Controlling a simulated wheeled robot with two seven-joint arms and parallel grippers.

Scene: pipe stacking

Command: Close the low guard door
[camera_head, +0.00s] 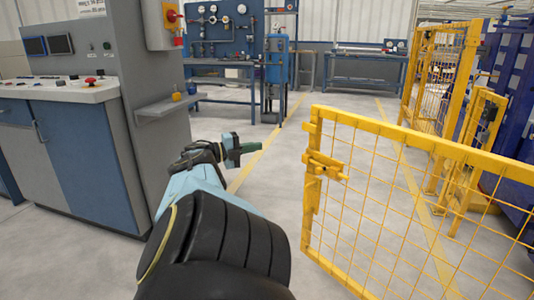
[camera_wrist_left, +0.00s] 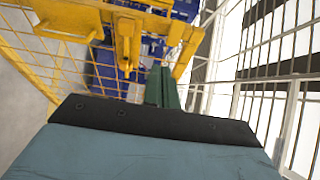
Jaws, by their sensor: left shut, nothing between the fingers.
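The low guard door (camera_head: 385,215) is a yellow frame with wire mesh, standing at the right in the head view. Its near upright carries a yellow latch block (camera_head: 325,165). The door stands away from the yellow post (camera_head: 476,150) at the back right. My left gripper (camera_head: 247,149) is left of the door's latch edge, apart from it in the picture, with its dark green fingers together and empty. In the left wrist view the fingers (camera_wrist_left: 162,88) point towards yellow framework (camera_wrist_left: 125,45); contact cannot be told. My right gripper is not in view.
A grey-blue control cabinet (camera_head: 75,150) with a small shelf (camera_head: 170,105) stands at the left. A blue workbench (camera_head: 225,85) is at the back. Tall yellow fencing (camera_head: 440,75) and blue equipment (camera_head: 510,110) are at the right. The floor between cabinet and door is clear.

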